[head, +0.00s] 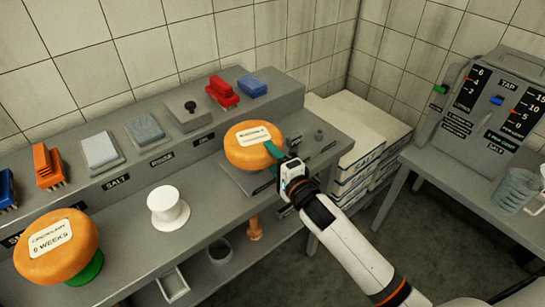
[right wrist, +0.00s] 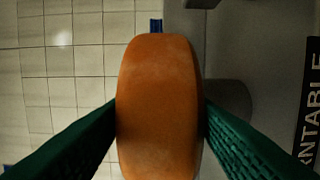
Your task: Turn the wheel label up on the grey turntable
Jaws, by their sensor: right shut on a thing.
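An orange cheese wheel (head: 246,154) with a white label (head: 254,134) is at the right part of the bench, label face up and slightly tilted. My right gripper (head: 283,157) is shut on its rim. In the right wrist view the wheel (right wrist: 158,105) is between the green fingers, seen edge-on. The grey turntable (head: 243,180) shows below the wheel, partly hidden by it. I cannot tell whether the wheel touches it. My left gripper is not in view.
A second labelled orange wheel (head: 48,262) sits on a green stand (head: 88,270) at the left. A white spool-shaped stand (head: 168,207) stands mid-bench. Brushes and blocks line the back shelf. White stacked boxes (head: 352,150) are to the right, beside another table with a jug (head: 515,190).

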